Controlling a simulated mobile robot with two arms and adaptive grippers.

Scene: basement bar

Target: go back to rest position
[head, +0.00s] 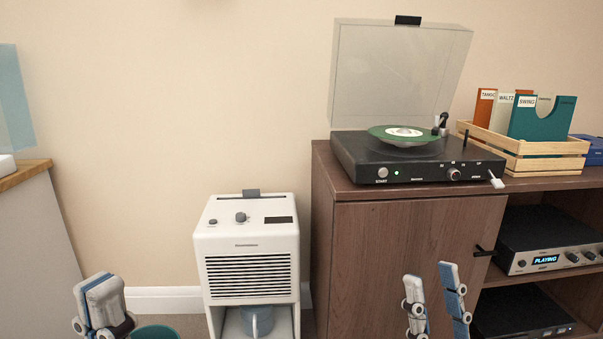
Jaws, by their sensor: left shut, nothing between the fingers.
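My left gripper (103,305) is at the bottom left, shut and empty, in front of the pale wall and left of the white machine. My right gripper (436,300) is at the bottom right in front of the brown cabinet door. Its two fingers stand apart with nothing between them. Both grippers point upward in the picture, and their lower parts are cut off by the frame edge. Neither is seen touching anything.
A white machine (250,245) holds a blue mug (257,322). An amplifier (550,250) reads "PLAYING". A teal round object (155,332) sits beside my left gripper.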

